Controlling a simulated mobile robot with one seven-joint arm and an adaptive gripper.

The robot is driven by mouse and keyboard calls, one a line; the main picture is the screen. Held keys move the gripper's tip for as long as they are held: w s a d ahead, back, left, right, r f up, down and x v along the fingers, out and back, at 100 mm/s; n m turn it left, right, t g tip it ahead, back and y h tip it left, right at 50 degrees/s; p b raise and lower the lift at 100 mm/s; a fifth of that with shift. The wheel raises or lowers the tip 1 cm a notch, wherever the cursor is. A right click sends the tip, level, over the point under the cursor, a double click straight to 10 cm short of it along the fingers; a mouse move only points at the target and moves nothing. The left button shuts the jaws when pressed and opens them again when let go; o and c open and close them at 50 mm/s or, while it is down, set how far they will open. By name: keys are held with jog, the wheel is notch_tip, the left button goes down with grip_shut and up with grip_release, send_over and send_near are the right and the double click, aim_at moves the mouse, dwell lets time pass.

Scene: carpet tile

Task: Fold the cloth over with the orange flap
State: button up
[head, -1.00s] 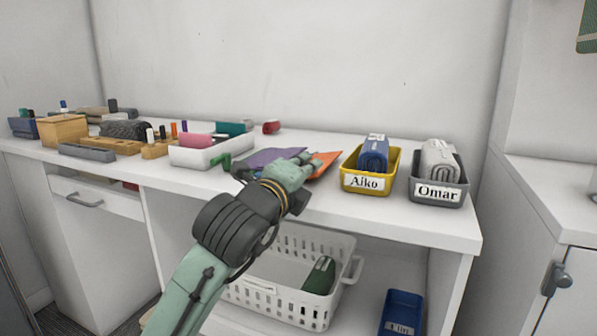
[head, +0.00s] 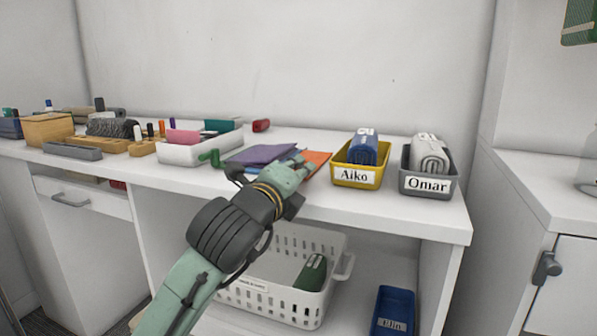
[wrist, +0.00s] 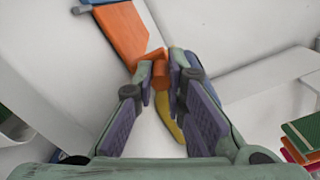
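The folded cloth lies on the counter left of centre in the head view, with a purple part (head: 258,154) and an orange flap (head: 317,160) on its right; a little blue shows beneath. My gripper (head: 298,166) is at the cloth's front right, partly hiding it and the flap. In the wrist view the orange flap (wrist: 122,32) runs down to my gripper (wrist: 164,72). The fingertips are close together with bunched orange material between them. A yellow strip (wrist: 166,118) shows below, between the fingers; I cannot tell what it belongs to.
A yellow Aiko tray (head: 357,177) and a grey Omar tray (head: 428,184) hold rolled cloths right of the flap. A white tray (head: 190,152) stands left of the purple part. A white basket (head: 330,300) sits on the shelf below. The counter's front strip is clear.

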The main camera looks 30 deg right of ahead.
jog(key=o, duration=0.5)
dwell(0.3)
